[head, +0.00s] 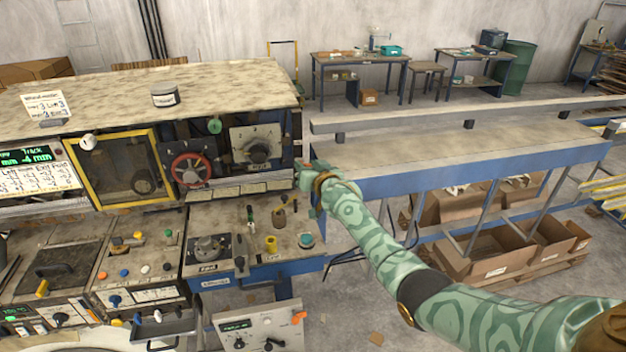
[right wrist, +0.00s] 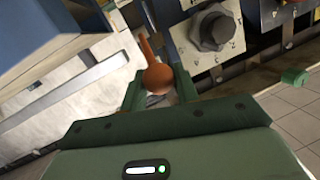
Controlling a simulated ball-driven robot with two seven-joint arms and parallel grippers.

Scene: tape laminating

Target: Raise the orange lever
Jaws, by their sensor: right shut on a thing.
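The orange lever (right wrist: 146,48) shows in the right wrist view as a thin orange stem with a round orange-brown knob (right wrist: 158,78) at its end. My right gripper (right wrist: 160,88) is shut on the knob, with a green finger on each side of it. In the head view my right gripper (head: 308,179) is at the right end of the machine panel, and only a small orange patch shows beside it. The lever is otherwise hidden there by my gripper. My left gripper is not in view.
A grey dial (head: 257,150) and a red handwheel (head: 190,169) are on the panel to the left of my right gripper. A long blue-edged outfeed table (head: 470,160) lies to the right. A white control box (head: 262,329) stands below. Cardboard boxes (head: 500,252) sit under the table.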

